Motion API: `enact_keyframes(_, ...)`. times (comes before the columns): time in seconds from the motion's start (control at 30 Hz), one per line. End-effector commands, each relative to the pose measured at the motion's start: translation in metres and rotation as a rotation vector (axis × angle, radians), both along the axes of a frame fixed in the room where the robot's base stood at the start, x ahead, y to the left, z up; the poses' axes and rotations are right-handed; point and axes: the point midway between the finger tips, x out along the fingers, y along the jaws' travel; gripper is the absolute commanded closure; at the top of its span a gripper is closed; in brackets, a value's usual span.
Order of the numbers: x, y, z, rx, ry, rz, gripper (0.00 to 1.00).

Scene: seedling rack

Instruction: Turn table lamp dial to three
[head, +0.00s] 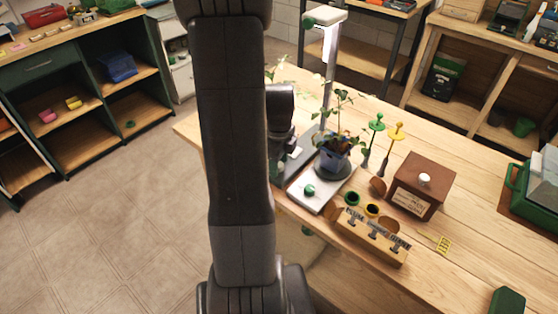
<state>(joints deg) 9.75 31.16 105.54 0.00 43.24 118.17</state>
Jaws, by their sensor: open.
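The table lamp (329,75) stands on the wooden table, with a pale upright post and a white head at the top. A green knob shows at the left end of its head. A white base plate (324,187) at the table's near left edge carries a round green dial (309,190). I cannot read any numbers by the dial. My gripper (291,151) shows only in part, beside and behind my dark arm, above and left of the dial and apart from it. It is open, and I see nothing held; its fingertips are largely hidden.
A potted plant (333,157) stands just behind the dial. A wooden block with labels (370,240), a brown box (419,187) and green and yellow stakes stand to the right. A green crate (515,190) is at the far right.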

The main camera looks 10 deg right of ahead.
Motion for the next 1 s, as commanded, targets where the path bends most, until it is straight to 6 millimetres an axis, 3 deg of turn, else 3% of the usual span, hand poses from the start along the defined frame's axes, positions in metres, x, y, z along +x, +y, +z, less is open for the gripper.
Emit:
enact_keyframes(0.13, 0.0, 0.0, 0.005, 0.0, 0.0, 0.0, 0.5)
enact_keyframes(0.27, 0.001, 0.0, 0.022, -0.001, -0.004, 0.0, 0.5)
enact_keyframes(0.7, 0.001, 0.0, 0.116, -0.001, -0.004, 0.0, 0.5)
enact_keyframes(1.0, 0.0, 0.0, 0.138, 0.001, 0.001, 0.0, 0.5)
